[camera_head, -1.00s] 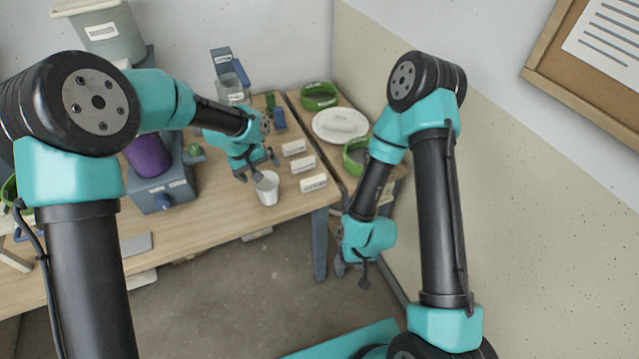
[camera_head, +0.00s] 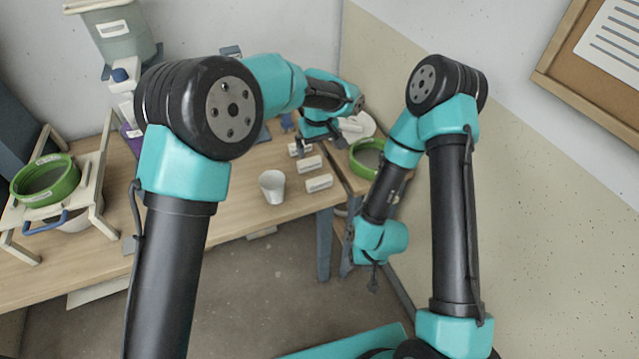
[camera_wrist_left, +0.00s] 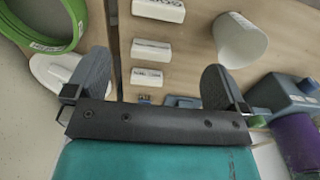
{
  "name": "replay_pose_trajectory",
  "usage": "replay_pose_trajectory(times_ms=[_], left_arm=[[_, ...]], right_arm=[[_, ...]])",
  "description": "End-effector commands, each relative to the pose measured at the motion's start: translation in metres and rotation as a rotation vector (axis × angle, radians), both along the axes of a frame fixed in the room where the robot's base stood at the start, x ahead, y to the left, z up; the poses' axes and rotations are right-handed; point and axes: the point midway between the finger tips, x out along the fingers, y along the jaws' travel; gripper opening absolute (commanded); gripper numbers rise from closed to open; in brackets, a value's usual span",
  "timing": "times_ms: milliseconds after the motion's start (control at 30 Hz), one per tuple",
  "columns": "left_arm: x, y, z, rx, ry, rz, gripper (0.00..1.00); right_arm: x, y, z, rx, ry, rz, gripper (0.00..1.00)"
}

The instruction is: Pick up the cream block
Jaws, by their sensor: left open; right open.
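Several small off-white labelled blocks stand in a row on the wooden table: a near one (camera_head: 319,183), a middle one (camera_head: 309,163) and a far one (camera_head: 300,149). They also show in the left wrist view as a top block (camera_wrist_left: 158,10), a middle block (camera_wrist_left: 151,48) and a lower block (camera_wrist_left: 147,77). I cannot read which is the cream one. My left gripper (camera_head: 321,146) is open and empty above the row's far end. My right gripper (camera_head: 371,282) hangs low, off the table's front.
A white cup (camera_head: 272,187) stands left of the blocks. A green-rimmed sieve (camera_head: 367,157) is on the right, and another (camera_head: 45,180) sits on a white rack at the left. A blue device and a purple item (camera_wrist_left: 298,140) are close on the wrist view's right.

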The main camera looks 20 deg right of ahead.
Motion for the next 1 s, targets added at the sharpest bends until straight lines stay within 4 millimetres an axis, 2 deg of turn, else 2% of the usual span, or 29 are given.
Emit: replay_pose_trajectory(times_ms=[400, 600, 733, 1000], left_arm=[[-0.001, 0.001, -0.072, 0.002, 0.003, 0.000, 1.00], [0.000, 0.001, -0.100, 0.001, 0.001, 0.001, 1.00], [0.000, 0.000, -0.108, 0.000, 0.001, 0.001, 1.00], [0.000, 0.000, -0.108, 0.000, 0.001, 0.000, 1.00]], right_arm=[[0.000, 0.000, 0.000, 0.000, 0.000, 0.000, 0.61], [0.000, 0.000, 0.000, 0.000, 0.000, 0.000, 0.61], [0.000, 0.000, 0.000, 0.000, 0.000, 0.000, 0.61], [0.000, 0.000, 0.000, 0.000, 0.000, 0.000, 0.61]])
